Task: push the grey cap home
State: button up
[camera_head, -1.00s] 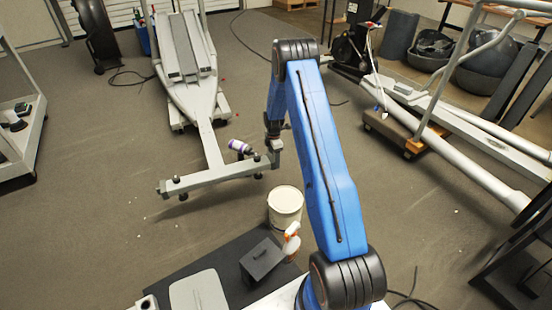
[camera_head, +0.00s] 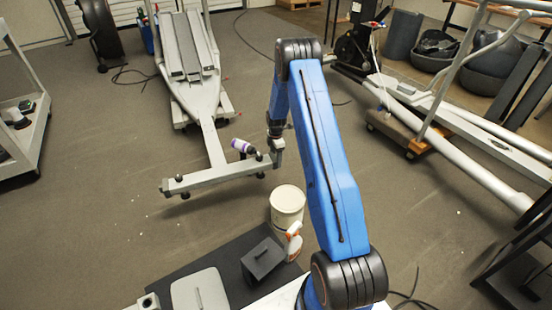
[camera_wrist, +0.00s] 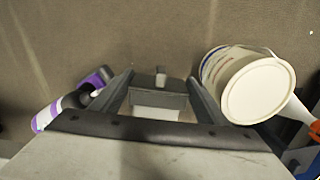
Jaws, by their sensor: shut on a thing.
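A small grey block, which looks like the grey cap (camera_wrist: 158,98), sits between the fingers of my gripper (camera_wrist: 160,84) in the wrist view. The two fingers press in on its sides. In the head view my gripper (camera_head: 277,150) is at the right end of the grey crossbar (camera_head: 205,179) of the exercise machine. There the cap cannot be told apart from the gripper and bar end. How far the cap sits in the bar is hidden.
A purple and white bottle (camera_head: 242,147) lies beside the crossbar, left of my gripper. A white bucket (camera_head: 288,202) and a spray bottle (camera_head: 293,243) stand nearer me. A dark box (camera_head: 263,259) rests on a black mat (camera_head: 205,262). Open floor lies left.

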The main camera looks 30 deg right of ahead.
jog(key=shift+a, duration=0.3)
dwell(0.4)
jog(key=o, duration=1.1)
notch_tip(320, 180, up, 17)
jog(key=shift+r, duration=0.2)
